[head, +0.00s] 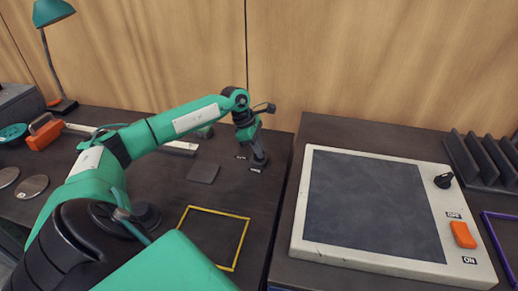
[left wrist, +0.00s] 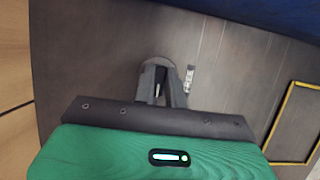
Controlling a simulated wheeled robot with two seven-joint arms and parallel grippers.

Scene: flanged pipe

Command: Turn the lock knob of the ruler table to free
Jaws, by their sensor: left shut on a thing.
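My left gripper (head: 258,157) reaches down to the dark table at a spot with two small labels. In the left wrist view its two grey fingers (left wrist: 163,88) are closed on the lock knob (left wrist: 159,72), whose round dark base shows behind the fingertips. The fingers hide most of the knob, so I cannot tell which way it points. A small white label (left wrist: 189,78) lies just right of the fingers. In the head view the labels (head: 255,170) are too small to read. My right gripper is not in view.
A white-framed panel (head: 298,222) with a black knob (head: 443,180) and an orange switch (head: 462,235) lies to the right. A yellow frame outline (head: 247,240) marks the table nearer me. A grey square plate (head: 202,173) and an orange block (head: 45,134) lie left.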

